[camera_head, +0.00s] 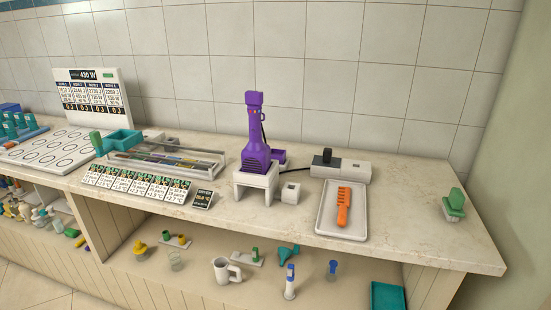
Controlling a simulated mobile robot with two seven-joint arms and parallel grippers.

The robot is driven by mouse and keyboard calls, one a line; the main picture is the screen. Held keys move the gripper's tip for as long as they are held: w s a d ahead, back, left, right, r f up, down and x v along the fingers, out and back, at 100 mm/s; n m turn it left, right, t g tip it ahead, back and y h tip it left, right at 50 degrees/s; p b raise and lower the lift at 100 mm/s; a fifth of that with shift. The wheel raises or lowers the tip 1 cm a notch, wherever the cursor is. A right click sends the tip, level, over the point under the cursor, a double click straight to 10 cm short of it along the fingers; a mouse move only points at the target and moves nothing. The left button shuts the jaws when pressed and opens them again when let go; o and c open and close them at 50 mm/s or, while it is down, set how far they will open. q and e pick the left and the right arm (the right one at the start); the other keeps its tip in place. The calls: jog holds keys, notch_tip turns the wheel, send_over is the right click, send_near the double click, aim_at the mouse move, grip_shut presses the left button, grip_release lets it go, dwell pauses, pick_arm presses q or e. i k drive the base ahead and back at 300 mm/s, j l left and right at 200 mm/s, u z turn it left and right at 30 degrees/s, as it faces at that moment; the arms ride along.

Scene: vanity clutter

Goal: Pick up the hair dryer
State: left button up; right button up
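The purple hair dryer (256,128) stands upright on a small white stand (244,180) near the middle of the counter. Its wide, dark-grilled end faces down on the stand, and its narrower part points up. A dark cord runs from near the stand to a white box with a black plug (330,160) on the right. Neither of my grippers shows in the head view.
A white tray (328,228) with an orange comb (343,206) lies to the right. A small white block (290,193) and purple box (279,156) sit close by. Cards (138,185) and an organizer (165,156) stand left. The counter's front right (400,225) is clear.

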aim_at(256, 156)
jog(key=i+z, duration=0.15)
jog(key=z, duration=0.2)
jog(key=i+z, duration=0.3)
jog(key=j+z, duration=0.1)
jog(key=z, duration=0.25)
jog(key=i, duration=0.05)
